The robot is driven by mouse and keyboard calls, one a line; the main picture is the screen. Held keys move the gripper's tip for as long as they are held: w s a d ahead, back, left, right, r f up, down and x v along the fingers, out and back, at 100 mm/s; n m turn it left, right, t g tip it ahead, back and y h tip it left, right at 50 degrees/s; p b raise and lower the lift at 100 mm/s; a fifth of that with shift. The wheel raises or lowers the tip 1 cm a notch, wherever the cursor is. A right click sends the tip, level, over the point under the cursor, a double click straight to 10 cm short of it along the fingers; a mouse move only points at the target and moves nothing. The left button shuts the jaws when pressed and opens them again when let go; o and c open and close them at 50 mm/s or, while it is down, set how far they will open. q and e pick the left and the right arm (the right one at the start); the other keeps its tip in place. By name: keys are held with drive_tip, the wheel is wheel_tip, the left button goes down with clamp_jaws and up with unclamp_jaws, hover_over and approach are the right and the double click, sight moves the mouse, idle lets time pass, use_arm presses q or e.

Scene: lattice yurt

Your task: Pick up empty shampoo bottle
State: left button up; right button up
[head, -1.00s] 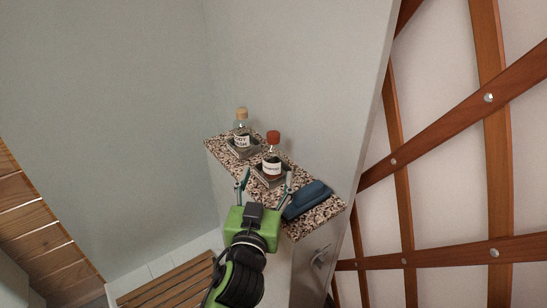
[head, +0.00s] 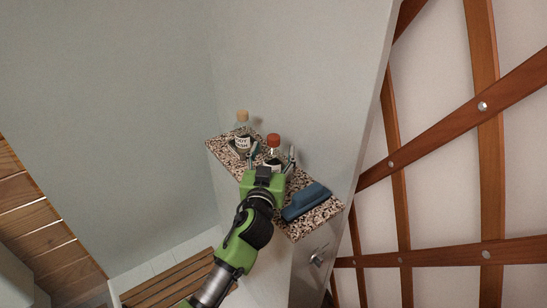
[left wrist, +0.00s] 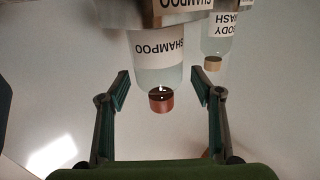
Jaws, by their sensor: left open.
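The shampoo bottle (head: 273,153) is clear with a red cap and a white label. It stands upright on a speckled stone shelf (head: 322,213). In the left wrist view the bottle (left wrist: 158,67) appears upside down, its label reading SHAMPOO, with its base at a grey holder (left wrist: 190,5) also marked SHAMPOO. My left gripper (head: 272,152) is open, with a finger on either side of the bottle. In the left wrist view gaps show between the bottle and both fingers (left wrist: 161,82). My gripper hides the bottle's lower part in the head view. My right gripper is not in view.
A body wash bottle (head: 242,143) with a tan cap stands left of the shampoo, near my left finger. A blue object (head: 306,202) lies on the shelf to the right. A pale wall (head: 300,80) rises behind the shelf.

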use_arm(q)
drive_tip(key=shift+w+d, duration=0.1)
drive_tip(key=shift+w, duration=0.5)
drive_tip(key=shift+c, duration=0.4)
drive_tip(key=c, duration=1.2)
drive_tip(key=shift+o, duration=0.2)
